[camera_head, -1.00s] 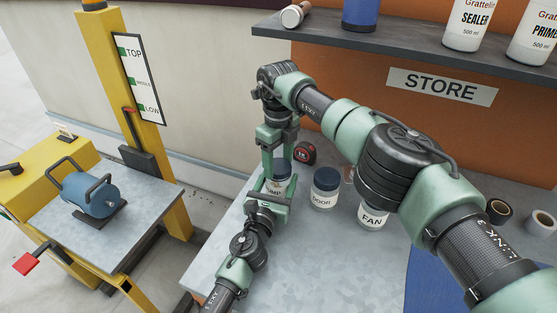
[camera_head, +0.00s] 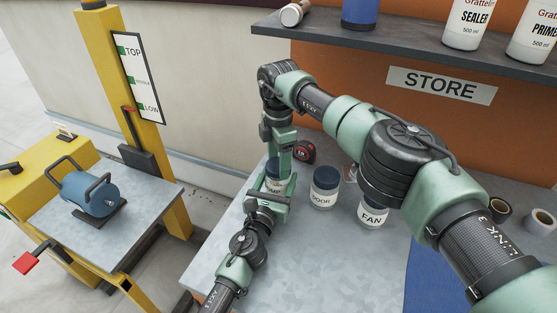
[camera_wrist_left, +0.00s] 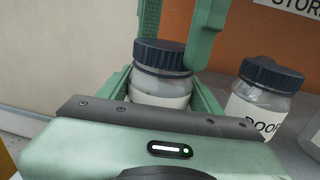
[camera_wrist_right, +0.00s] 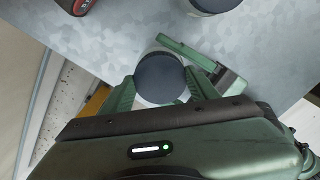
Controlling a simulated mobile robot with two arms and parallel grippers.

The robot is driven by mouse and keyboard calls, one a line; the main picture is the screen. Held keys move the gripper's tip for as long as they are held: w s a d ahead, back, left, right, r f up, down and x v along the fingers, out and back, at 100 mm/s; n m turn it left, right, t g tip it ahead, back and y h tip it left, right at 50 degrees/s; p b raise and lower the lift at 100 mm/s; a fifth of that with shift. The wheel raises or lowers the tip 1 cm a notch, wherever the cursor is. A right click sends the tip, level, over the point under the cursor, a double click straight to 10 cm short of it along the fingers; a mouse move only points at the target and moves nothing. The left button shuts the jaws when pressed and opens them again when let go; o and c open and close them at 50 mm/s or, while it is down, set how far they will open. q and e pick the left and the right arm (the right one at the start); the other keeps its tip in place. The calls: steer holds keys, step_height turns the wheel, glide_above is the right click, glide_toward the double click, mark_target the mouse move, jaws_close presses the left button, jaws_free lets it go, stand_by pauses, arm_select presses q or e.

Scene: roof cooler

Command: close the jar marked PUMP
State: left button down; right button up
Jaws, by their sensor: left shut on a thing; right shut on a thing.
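The jar marked PUMP (camera_head: 272,188) stands on the bench; its label is partly hidden by my grippers. Its dark blue lid (camera_wrist_left: 162,54) sits on the jar's mouth and looks level in the left wrist view. My left gripper (camera_head: 275,183) is shut around the jar's body from the near side. My right gripper (camera_head: 279,160) comes from above with its fingers on both sides of the lid, shut on it. The right wrist view looks down on the round lid top (camera_wrist_right: 160,76) between the fingers. Whether the thread is tight cannot be seen.
A DOOR jar (camera_head: 324,188) and a FAN jar (camera_head: 372,215), both lidded, stand right of the PUMP jar. A tape measure (camera_head: 305,152) lies behind. A shelf (camera_head: 400,48) with bottles hangs above. The bench front (camera_head: 330,265) is clear.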

steer(key=m, duration=0.6)
steer(key=shift+m, duration=0.3)
steer(key=m, duration=0.5)
steer(key=o, duration=1.3)
steer(key=shift+r, duration=0.1)
steer(key=shift+r, duration=2.2)
steer(key=shift+c, duration=0.4)
